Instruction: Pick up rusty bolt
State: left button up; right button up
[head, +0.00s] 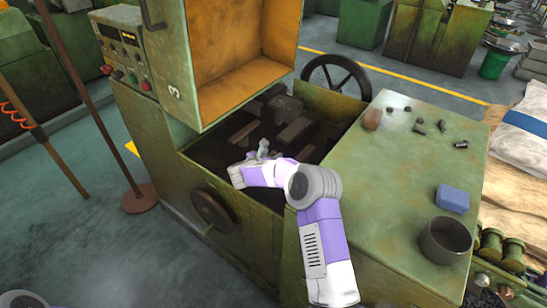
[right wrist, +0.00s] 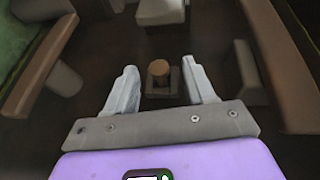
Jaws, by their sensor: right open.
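My right gripper (head: 263,150) reaches into the dark open bed of the green heading machine. In the right wrist view my right gripper (right wrist: 160,66) is open, its two pale fingers apart. A short rusty-brown cylinder (right wrist: 158,70), which looks like the rusty bolt, stands on a small grey block beyond and between the fingertips. The fingers do not appear to touch it. In the head view I cannot make this bolt out. Several small dark bolts (head: 441,125) lie on the green worktop to the right. My left gripper is not in view.
Brown bars (right wrist: 283,65) and grey blocks flank the gripper inside the bed. An orange-lined open hood (head: 240,45) stands behind it. Handwheels (head: 213,212) flank the machine.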

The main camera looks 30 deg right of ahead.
grip_shut()
dwell(0.3)
jog(key=shift+r, duration=0.1)
